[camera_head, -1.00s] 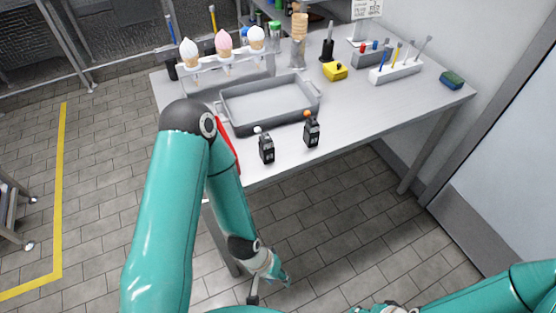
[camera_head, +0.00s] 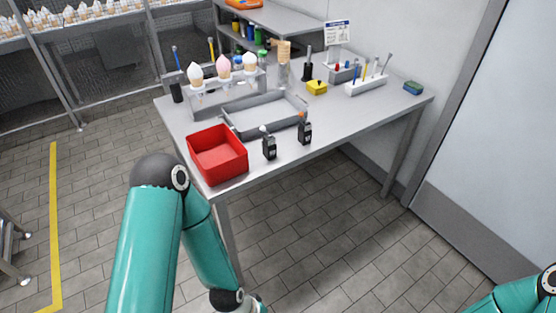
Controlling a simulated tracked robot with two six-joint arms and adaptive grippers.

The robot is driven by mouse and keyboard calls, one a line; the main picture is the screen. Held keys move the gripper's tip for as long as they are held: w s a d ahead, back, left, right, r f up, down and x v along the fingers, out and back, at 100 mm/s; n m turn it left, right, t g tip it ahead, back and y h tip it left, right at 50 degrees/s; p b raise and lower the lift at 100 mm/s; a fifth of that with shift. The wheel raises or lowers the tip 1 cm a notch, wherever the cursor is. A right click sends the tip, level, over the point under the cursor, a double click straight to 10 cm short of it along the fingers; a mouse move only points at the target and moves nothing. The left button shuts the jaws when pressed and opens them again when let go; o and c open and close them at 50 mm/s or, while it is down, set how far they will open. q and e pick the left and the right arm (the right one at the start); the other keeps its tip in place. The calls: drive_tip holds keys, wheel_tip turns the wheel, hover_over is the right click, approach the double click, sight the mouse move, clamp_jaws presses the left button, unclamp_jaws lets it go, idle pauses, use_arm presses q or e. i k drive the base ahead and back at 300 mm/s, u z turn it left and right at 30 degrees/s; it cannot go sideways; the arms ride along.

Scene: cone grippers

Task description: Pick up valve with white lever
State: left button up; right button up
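The valve with the white lever (camera_head: 269,148) is a small black block with a white ball on top. It stands upright near the table's front edge, just right of the red bin. A similar black valve with an orange lever (camera_head: 304,130) stands to its right. Both stand in front of the grey tray. My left arm comes in from the lower left and bends down below the table edge; its gripper is out of the picture. My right arm shows only at the lower right corner, with its gripper out of view. Neither gripper is seen touching a valve.
An open red bin (camera_head: 217,166) stands at the table's front left corner. Behind are the grey tray (camera_head: 239,133), a rack of ice cream cones (camera_head: 222,68), a yellow block (camera_head: 316,88) and a tool holder (camera_head: 366,87). The right part of the table (camera_head: 375,112) is largely clear.

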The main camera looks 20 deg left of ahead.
sight(269, 145)
drive_tip(key=u, duration=0.2)
drive_tip(key=i, duration=0.85)
drive_tip(key=z, duration=0.1)
